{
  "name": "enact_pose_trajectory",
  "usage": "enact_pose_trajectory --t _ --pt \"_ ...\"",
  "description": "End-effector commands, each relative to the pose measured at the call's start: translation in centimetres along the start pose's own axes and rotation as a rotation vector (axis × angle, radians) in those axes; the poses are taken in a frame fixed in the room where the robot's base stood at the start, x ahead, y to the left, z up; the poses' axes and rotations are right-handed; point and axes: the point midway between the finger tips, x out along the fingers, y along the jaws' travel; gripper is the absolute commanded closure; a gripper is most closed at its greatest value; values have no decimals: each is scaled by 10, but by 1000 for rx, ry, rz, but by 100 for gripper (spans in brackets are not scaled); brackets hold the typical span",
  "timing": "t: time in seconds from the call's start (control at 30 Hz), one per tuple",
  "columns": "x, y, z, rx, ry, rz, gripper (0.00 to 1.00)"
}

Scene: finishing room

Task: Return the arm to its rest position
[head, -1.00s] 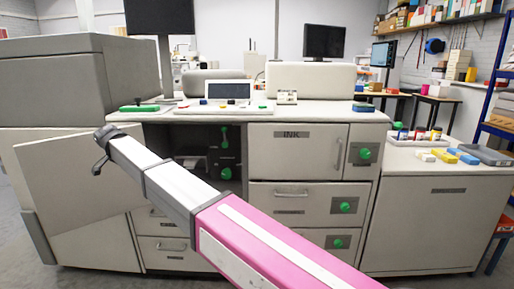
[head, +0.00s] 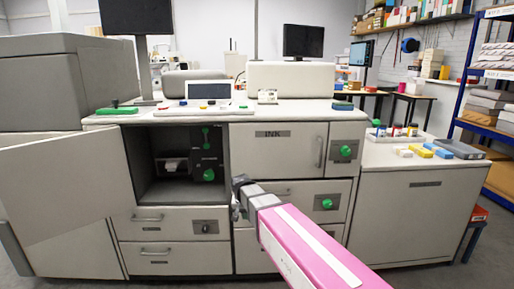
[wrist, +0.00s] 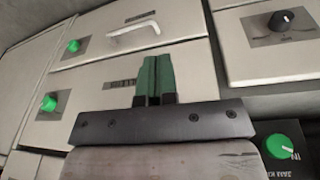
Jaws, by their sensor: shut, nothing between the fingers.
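My arm reaches up from the bottom right of the head view, its pink link in front of the grey machine's drawers. My gripper (head: 237,198) is at the arm's far end, in front of the drawer column below the INK door (head: 280,150). Its fingertips are too small to make out there. In the wrist view, the two green finger pads of my gripper (wrist: 154,78) are pressed together, with nothing between them. Behind them are drawer fronts with green knobs and a pale handle (wrist: 133,33).
A machine door (head: 60,190) stands open at the left, beside an open dark compartment (head: 165,187) with green parts inside. Drawer handles and green knobs (head: 326,204) stick out near my gripper. A cabinet (head: 405,215) with small boxes on top stands at the right.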

Motion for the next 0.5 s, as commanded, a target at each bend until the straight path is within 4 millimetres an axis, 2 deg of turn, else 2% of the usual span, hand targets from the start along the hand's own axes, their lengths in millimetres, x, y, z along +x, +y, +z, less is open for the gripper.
enact_pose_trajectory --t 0.03,0.2,0.4,0.5 --pt "9 29 12 -1 -19 0 100" --pt "36 104 41 -30 -72 -11 100" --pt "59 181 84 -60 -126 -39 100" --pt "67 210 105 -72 -147 -54 100"
